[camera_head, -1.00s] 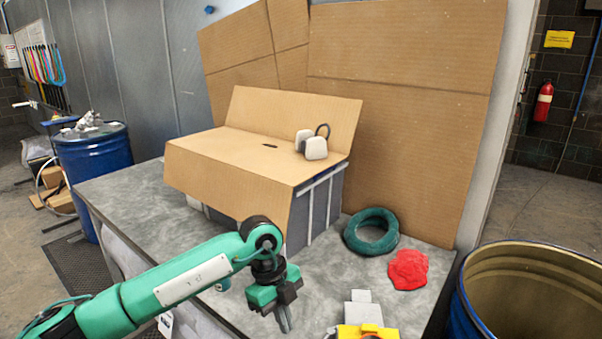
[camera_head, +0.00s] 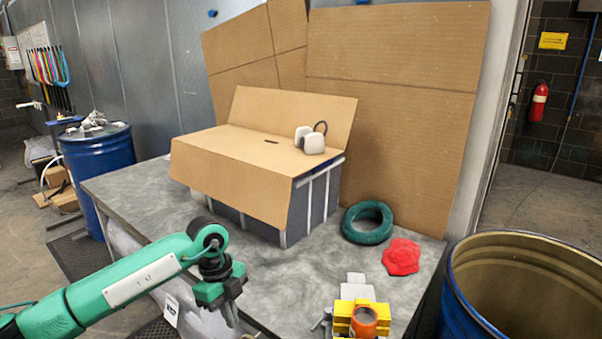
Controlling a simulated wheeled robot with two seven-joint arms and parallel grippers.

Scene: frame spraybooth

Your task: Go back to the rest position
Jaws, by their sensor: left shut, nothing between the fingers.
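My left arm comes in from the lower left in the head view, and its gripper (camera_head: 230,316) points down over the near edge of the grey table (camera_head: 128,191). The fingers are shut with nothing between them. The gripper is apart from the cardboard-covered box (camera_head: 237,172), which stands behind it on the table. My right gripper does not show.
An open blue drum (camera_head: 462,312) stands right, a closed blue drum (camera_head: 98,160) left.

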